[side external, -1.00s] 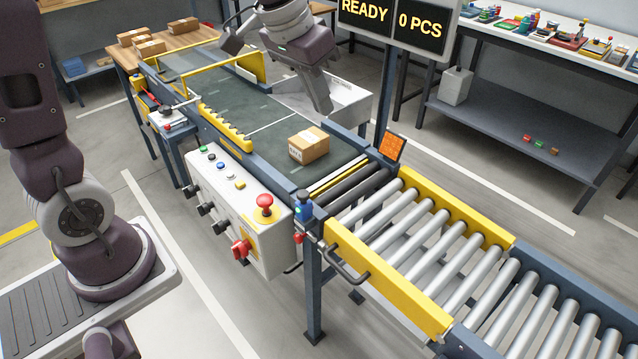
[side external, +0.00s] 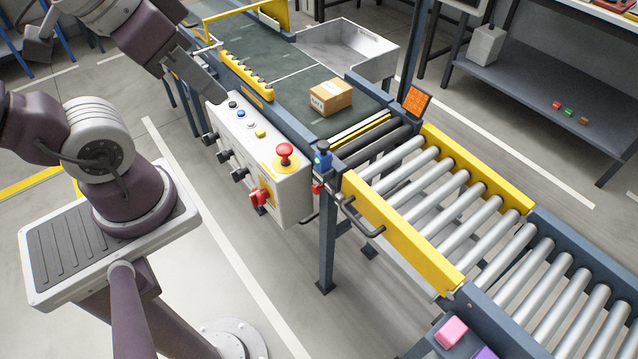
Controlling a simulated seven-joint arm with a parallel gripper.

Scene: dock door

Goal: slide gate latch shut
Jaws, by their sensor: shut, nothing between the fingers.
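The gate is a roller section with yellow side rails (side external: 400,228) and a dark handle (side external: 362,222) on its near side. It lies level in line with the conveyor. A small red knob (side external: 318,188), apparently the latch, sits on the blue frame post at the gate's left end, below a blue fitting (side external: 323,158). Whether the latch bolt is engaged is too small to tell. My gripper (side external: 216,94) is shut and empty, above the far left end of the control box, well apart from the knob.
The white control box (side external: 290,200) with a red mushroom button (side external: 285,153) and red switch (side external: 259,198) stands between my gripper and the latch. A carton (side external: 331,97) rests on the belt. Pink (side external: 451,332) and purple blocks (side external: 485,353) lie at the lower edge.

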